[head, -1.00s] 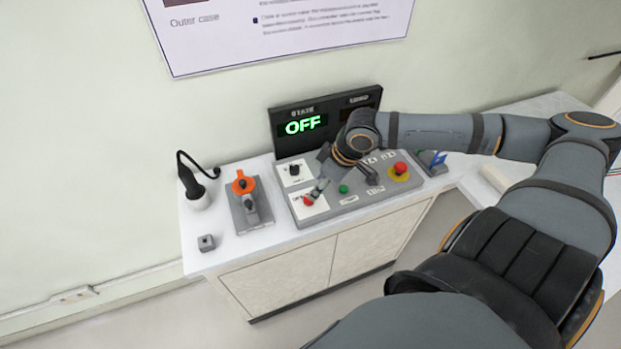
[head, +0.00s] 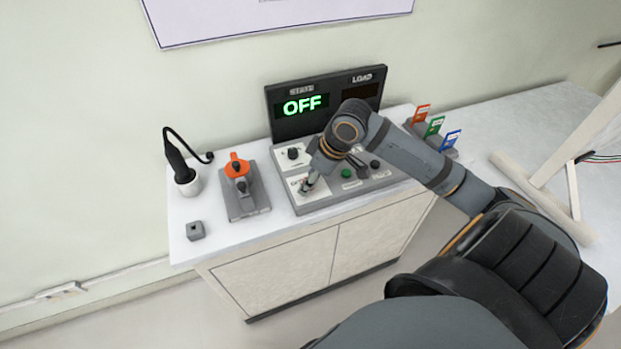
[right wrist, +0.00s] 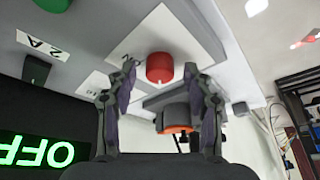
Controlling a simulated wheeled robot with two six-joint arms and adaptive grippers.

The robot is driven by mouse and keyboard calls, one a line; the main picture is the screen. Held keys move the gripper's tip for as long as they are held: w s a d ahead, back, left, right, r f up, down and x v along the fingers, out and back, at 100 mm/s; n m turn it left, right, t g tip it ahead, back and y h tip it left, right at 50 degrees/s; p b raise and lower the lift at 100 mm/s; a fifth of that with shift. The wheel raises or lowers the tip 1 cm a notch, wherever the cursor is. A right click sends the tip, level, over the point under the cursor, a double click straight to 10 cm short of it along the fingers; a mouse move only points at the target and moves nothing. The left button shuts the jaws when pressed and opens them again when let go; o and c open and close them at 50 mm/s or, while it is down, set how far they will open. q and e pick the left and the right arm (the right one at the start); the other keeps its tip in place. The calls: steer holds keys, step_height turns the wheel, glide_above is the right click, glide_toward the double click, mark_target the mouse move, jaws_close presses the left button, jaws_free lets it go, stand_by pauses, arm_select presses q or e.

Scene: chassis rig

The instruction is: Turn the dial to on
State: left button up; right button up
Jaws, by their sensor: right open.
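The control panel (head: 325,203) sits on a white cabinet, and its display (head: 304,106) reads OFF in green. A red dial (right wrist: 159,68) with a white mark on its edge sits on a white plate in the right wrist view. My right gripper (right wrist: 160,74) is open, its fingers on either side of the dial; contact cannot be told. In the head view my right gripper (head: 309,184) is over the panel's front left white plate and hides the red dial. A black knob (head: 293,153) is on the plate behind. My left gripper is not in view.
An orange-handled device (head: 238,178) stands left of the panel, with a black-handled tool in a white holder (head: 187,180) beyond it. A small grey block (head: 195,230) lies near the front left. Coloured tags (head: 435,127) stand at the right. A green button (head: 346,173) is close to my gripper.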

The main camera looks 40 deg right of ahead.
jaws_close()
stand_by(0.3)
steer(key=shift+a+r+m+p, duration=0.15)
steer(key=shift+m+p, duration=0.75)
steer(key=m+h+p, duration=0.1)
steer(key=m+p, duration=0.1)
steer(key=m, duration=0.1)
steer(key=shift+a+m+t+h+p, duration=0.1)
steer(key=shift+m+t+h+p, duration=0.2)
steer(key=shift+h+p, duration=0.1)
steer(key=m+h+p, duration=0.1)
steer(key=m+p, duration=0.3)
steer(key=p, duration=0.2)
steer(key=m+g+h+p, duration=0.1)
steer(key=m+h+p, duration=0.1)
steer(key=m+p, duration=0.3)
steer(key=shift+a+r+m+p, duration=0.1)
steer(key=shift+a+m+p, duration=0.15)
steer(key=shift+p, duration=0.3)
steer(key=shift+w+f+m+g+h+p, duration=0.15)
steer(key=shift+m+g+h+p, duration=0.35)
steer(key=shift+m+p, duration=0.8)
steer(key=shift+f+m, duration=0.1)
steer(key=shift+m, duration=0.15)
